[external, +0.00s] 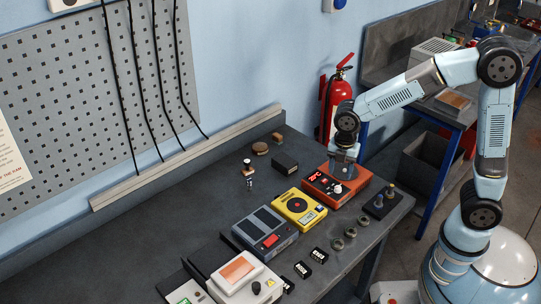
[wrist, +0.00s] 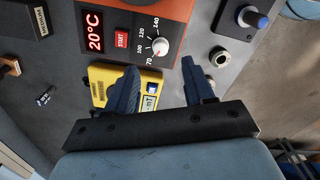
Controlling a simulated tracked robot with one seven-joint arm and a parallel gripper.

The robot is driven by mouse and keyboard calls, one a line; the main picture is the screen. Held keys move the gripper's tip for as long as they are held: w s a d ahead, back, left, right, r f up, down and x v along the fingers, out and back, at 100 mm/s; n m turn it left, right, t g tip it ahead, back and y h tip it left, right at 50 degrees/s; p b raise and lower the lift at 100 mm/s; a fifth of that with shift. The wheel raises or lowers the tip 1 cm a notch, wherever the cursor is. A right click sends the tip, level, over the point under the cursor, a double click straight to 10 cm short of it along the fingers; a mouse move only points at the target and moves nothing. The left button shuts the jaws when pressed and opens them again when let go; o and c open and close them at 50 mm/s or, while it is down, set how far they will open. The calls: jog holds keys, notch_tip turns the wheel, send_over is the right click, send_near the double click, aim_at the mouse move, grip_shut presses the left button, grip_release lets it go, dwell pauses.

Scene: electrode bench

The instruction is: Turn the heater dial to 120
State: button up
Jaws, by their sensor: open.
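The orange heater (external: 352,193) stands at the right part of the bench. In the wrist view, the heater (wrist: 176,12) shows a red "20°C" display (wrist: 95,31) and a red START button (wrist: 121,40). Its white dial (wrist: 160,46) has marks 70, 100, 120 and 140 around it; a small red mark on the dial appears to point near 70. My gripper (external: 344,172) is over the heater. In the wrist view, my gripper (wrist: 160,68) is open and empty, with the dial just beyond the gap between its fingertips. I see no contact with the dial.
A yellow device (external: 299,207) sits beside the heater, with a grey device (external: 265,232) and a white device (external: 245,274) farther along. Several metal rings lie in front. A fire extinguisher (external: 336,100) stands behind.

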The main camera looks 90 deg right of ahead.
aim_at(338, 187)
notch_tip(338, 187, down, 7)
jog(key=shift+r, duration=0.1)
dwell(0.4)
grip_shut()
dwell(0.4)
